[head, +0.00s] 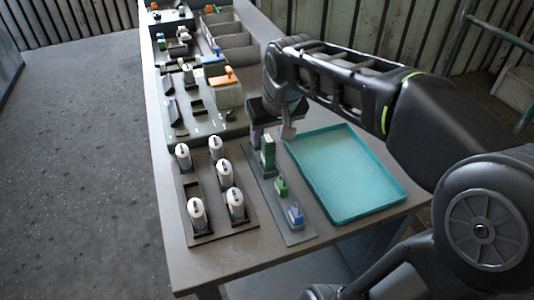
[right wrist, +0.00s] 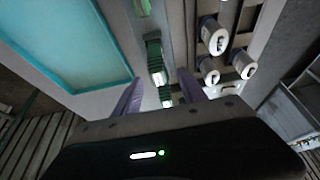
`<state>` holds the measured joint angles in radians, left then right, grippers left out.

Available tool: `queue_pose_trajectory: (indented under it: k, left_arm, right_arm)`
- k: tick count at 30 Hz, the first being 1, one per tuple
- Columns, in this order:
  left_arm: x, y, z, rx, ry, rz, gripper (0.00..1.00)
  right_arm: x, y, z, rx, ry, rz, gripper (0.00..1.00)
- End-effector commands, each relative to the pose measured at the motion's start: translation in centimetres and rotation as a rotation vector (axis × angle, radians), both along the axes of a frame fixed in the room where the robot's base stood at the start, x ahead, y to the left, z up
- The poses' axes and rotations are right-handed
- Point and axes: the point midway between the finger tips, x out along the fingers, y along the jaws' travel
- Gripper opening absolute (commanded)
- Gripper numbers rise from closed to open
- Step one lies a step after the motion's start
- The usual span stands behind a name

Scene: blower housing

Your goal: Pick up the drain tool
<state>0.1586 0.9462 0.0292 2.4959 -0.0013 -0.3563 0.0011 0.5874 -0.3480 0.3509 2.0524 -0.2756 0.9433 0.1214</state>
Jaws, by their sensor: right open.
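Several tools stand in a grey strip rack (head: 293,237) beside the teal tray: a tall green ridged tool (head: 268,152), a shorter green tool (head: 281,187) and a blue tool (head: 296,215). I cannot tell by looks which one is the drain tool. My right gripper (head: 271,136) is open at the far end of this rack, close to the tall green tool. In the right wrist view its two purplish fingers (right wrist: 160,92) are spread, with the green ridged tool (right wrist: 154,56) showing beyond the gap between them. No hold on it shows. My left gripper is out of view.
A teal tray (head: 345,175) lies empty right of the rack. A dark holder (head: 217,228) with several white canisters stands left of it. A fixture with an orange-topped block (head: 226,90) and grey bins (head: 236,42) lie farther back. The table's front edge is clear.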

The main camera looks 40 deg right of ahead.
Motion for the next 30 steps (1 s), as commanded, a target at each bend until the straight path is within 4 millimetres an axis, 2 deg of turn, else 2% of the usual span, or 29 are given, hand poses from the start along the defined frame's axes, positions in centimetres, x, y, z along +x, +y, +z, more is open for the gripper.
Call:
queue_pose_trajectory:
  k: [6,17,27,30]
  left_arm:
    - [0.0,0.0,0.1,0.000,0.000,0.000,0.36]
    - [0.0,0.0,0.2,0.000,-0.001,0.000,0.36]
    - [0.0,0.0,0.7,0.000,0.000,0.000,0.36]
    - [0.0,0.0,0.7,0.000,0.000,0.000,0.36]
  right_arm:
    - [0.7,-0.2,-2.0,0.001,0.003,-0.001,0.49]
    - [0.9,-0.3,-2.4,0.001,0.002,0.000,0.49]
    - [2.2,-1.1,-6.5,0.002,0.005,0.000,0.49]
    - [2.5,-1.1,-6.9,0.001,0.002,0.000,0.49]
